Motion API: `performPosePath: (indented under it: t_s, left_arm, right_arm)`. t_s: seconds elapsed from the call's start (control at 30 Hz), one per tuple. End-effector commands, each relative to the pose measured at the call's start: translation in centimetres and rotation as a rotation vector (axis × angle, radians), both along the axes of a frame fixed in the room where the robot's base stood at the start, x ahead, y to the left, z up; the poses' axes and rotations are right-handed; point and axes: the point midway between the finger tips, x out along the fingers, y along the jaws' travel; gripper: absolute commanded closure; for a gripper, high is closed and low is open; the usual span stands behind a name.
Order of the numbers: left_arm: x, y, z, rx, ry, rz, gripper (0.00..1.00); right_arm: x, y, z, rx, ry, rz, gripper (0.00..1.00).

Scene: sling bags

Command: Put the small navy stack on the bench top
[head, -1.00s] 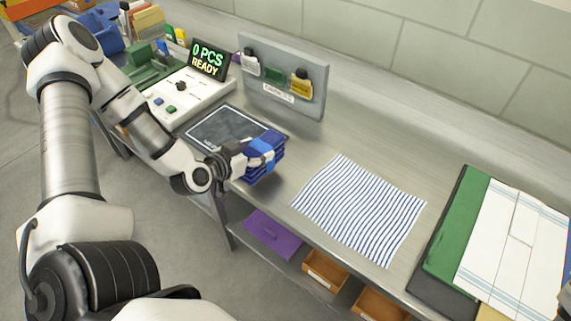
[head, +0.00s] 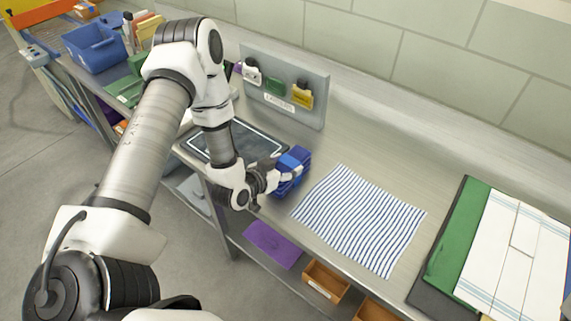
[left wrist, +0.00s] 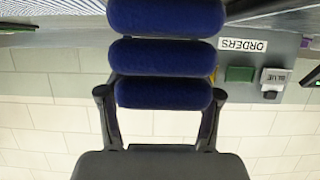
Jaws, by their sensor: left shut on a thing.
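The small navy stack (head: 292,165) is a bundle of dark blue folded layers with a lighter blue band. My left gripper (head: 290,178) is shut on it, near the front edge of the bench top (head: 370,155). In the left wrist view the stack (left wrist: 165,55) shows as several rounded navy rolls between the two fingers of the gripper (left wrist: 160,105). I cannot tell whether the stack touches the bench top. My right gripper is not in view.
A striped cloth (head: 360,220) lies just right of the stack. A dark framed pad (head: 245,140) lies left of it. A grey panel with tags (head: 285,90) stands behind. Green and white folded cloths (head: 515,240) lie at the right. Bare bench shows behind the striped cloth.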

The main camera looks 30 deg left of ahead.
Motion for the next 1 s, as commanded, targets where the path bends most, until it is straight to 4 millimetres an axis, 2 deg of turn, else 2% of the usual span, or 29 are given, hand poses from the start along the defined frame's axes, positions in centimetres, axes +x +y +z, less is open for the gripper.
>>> performPosePath:
  t_s: [0.03,0.07,0.1,0.53,0.67,0.77,0.9,1.0]
  left_arm:
    - [0.0,0.0,-0.3,0.0,-0.001,0.0,0.88]
    - [0.0,0.0,-0.2,0.0,0.0,0.0,0.26]
    - [0.0,0.0,-0.2,0.0,0.0,0.0,0.11]
    - [-0.4,0.1,0.2,0.0,0.001,0.002,0.11]
    - [-2.6,0.3,1.0,-0.004,0.0,0.005,0.11]
    - [-5.2,0.6,2.1,-0.007,0.002,0.008,0.11]
    - [-8.3,0.8,3.6,-0.007,0.0,0.007,0.11]
    - [-9.9,0.9,4.3,-0.005,0.002,0.005,0.11]
  right_arm:
    - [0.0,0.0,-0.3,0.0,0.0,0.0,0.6]
    - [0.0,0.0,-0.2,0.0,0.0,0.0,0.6]
    - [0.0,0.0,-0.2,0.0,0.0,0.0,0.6]
    - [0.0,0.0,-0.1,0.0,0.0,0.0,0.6]
    - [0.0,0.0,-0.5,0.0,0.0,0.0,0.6]
    - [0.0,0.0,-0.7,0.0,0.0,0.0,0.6]
    - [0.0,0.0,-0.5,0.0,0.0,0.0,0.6]
    - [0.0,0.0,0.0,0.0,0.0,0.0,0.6]
